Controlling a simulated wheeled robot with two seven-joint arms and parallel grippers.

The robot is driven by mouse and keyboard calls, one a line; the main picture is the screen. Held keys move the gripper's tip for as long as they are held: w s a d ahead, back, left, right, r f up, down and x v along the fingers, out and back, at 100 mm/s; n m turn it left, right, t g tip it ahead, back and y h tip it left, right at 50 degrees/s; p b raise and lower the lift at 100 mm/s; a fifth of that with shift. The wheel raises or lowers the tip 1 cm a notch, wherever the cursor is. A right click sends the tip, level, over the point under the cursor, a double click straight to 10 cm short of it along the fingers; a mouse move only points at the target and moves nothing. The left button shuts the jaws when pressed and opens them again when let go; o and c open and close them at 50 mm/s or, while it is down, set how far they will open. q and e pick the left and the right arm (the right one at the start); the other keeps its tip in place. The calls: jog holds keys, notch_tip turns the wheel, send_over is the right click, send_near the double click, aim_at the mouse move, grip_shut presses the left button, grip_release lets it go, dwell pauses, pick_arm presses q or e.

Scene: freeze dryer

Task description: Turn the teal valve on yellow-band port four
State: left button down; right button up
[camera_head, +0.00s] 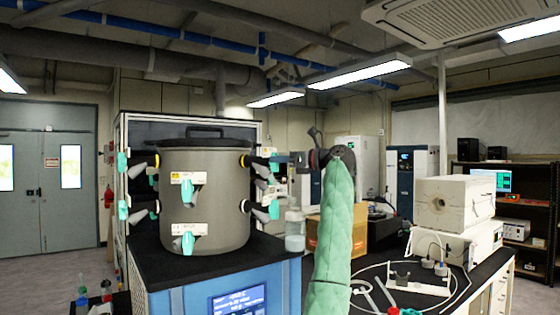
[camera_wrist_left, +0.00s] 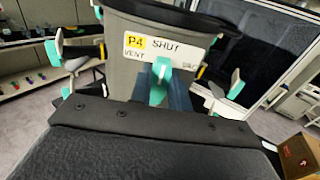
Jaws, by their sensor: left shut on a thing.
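In the left wrist view, the grey drum carries a white label (camera_wrist_left: 140,47) with a yellow P4 mark and the words SHUT and VENT. A teal valve handle (camera_wrist_left: 160,72) stands roughly upright in the picture, just below the label. My left gripper (camera_wrist_left: 163,92) is shut on it, with dark fingers on either side. In the head view, my left gripper (camera_head: 303,160) is at the right side of the drum (camera_head: 225,220), at the end of my green-sleeved arm. The P4 label cannot be made out there. My right gripper is out of view.
Other ports with teal handles (camera_head: 187,193) surround the drum. The drum stands on a blue machine (camera_head: 200,296) with a black top. A bench with tubing (camera_head: 440,295) and white instruments (camera_head: 452,207) stands at right.

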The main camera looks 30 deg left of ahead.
pick_arm(q)
jog(key=shift+m+b, duration=0.3)
jog(key=shift+m, duration=0.2)
jog(key=m+b, duration=0.2)
jog(key=m, duration=0.3)
jog(key=shift+w, duration=0.2)
jog(key=shift+m, duration=0.9)
jog(key=shift+w+m+b, duration=0.1)
jog(key=shift+m+b, duration=0.3)
jog(key=shift+m, duration=1.7)
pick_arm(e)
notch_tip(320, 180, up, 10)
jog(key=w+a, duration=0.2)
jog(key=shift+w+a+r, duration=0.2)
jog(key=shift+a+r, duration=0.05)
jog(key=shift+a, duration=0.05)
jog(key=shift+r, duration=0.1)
